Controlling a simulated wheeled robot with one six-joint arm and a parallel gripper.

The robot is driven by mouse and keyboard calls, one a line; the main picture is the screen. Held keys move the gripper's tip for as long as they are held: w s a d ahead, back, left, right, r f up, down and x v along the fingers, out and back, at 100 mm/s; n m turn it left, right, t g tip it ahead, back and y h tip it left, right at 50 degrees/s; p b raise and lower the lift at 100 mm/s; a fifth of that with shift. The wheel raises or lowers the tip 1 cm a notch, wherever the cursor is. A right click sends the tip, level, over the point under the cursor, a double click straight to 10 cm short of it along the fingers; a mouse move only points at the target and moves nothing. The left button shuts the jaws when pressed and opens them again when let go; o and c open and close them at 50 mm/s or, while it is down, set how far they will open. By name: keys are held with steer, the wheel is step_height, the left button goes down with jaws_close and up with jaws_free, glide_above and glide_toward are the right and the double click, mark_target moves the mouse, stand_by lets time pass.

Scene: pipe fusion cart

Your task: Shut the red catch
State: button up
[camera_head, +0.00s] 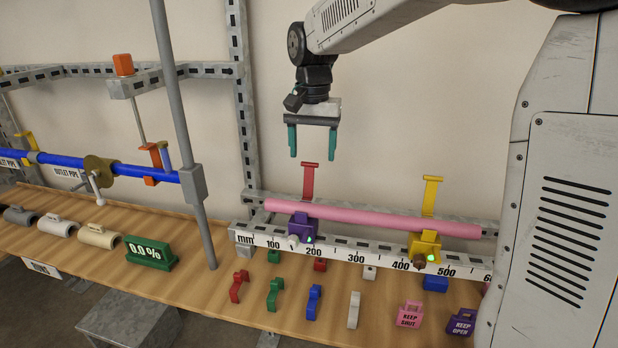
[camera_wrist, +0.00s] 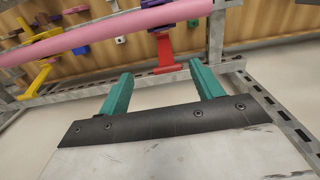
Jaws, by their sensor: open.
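The red catch (camera_head: 308,181) stands upright, raised behind the pink pipe (camera_head: 370,217), above the purple clamp block (camera_head: 302,227). In the wrist view the red catch (camera_wrist: 165,55) shows just beyond the fingertips, between them, with its crossbar nearest me. My gripper (camera_head: 313,155) has teal fingers pointing down, directly above the red catch and apart from it. In the wrist view my gripper (camera_wrist: 160,75) is open, with nothing between its fingers.
A yellow catch (camera_head: 431,196) also stands upright over a yellow block (camera_head: 424,246) to the right. A ruler rail (camera_head: 340,250) runs below the pipe. A grey post (camera_head: 178,120) stands left. Several coloured clips and tags lie on the wooden bench (camera_head: 255,307).

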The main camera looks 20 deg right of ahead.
mark_target(309, 167)
steer(key=shift+w+a+f, duration=0.1)
steer(key=shift+w+f, duration=0.15)
steer(key=shift+w, duration=0.25)
steer(key=shift+w+f, duration=0.15)
steer(key=shift+f, duration=0.1)
step_height(309, 167, down, 7)
steer(key=shift+f, duration=0.15)
steer(key=c, duration=1.3)
steer(key=shift+c, duration=0.2)
